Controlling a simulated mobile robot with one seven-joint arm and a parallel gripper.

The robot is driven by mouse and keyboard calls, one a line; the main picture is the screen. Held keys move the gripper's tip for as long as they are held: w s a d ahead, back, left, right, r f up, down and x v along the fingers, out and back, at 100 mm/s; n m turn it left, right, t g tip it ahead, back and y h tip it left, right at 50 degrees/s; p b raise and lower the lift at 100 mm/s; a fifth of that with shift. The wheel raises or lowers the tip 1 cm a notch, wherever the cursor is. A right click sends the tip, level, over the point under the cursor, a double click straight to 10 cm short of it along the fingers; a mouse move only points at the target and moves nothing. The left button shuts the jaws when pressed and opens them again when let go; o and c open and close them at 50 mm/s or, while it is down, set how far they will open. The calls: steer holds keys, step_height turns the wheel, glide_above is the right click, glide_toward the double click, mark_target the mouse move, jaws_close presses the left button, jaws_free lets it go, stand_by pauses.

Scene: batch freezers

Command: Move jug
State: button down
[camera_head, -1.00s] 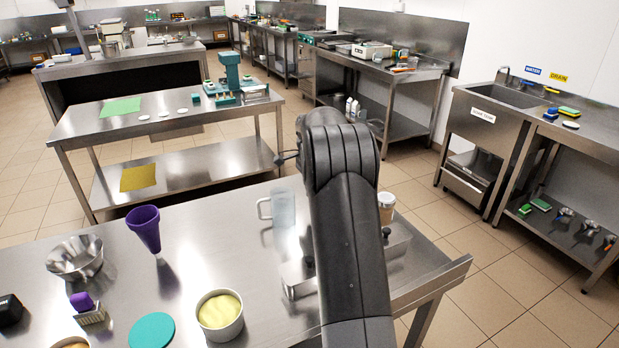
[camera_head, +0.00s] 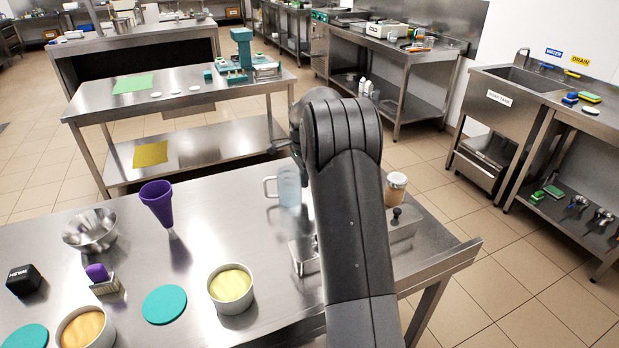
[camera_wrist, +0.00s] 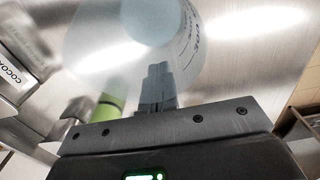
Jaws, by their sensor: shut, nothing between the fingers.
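The jug (camera_head: 288,188) is clear and bluish, with a handle on its left side. It stands upright on the near steel table (camera_head: 200,205), just left of my arm, which may hide part of its right side. In the wrist view, a round translucent body with printed marks, which looks like the jug (camera_wrist: 120,40), fills the upper middle. My gripper (camera_wrist: 157,68) is shut and empty, its fingertips overlapping the jug's lower edge in that view. I cannot tell whether they touch it. In the head view my arm hides the fingers.
A purple cone (camera_head: 158,203), a steel bowl (camera_head: 90,230) and tubs, including a yellow-filled one (camera_head: 231,288), stand left and in front. A container labelled COCOA (camera_wrist: 15,85) shows in the wrist view.

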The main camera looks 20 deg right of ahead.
steer(key=a, duration=1.8)
steer(key=shift+a, duration=0.35)
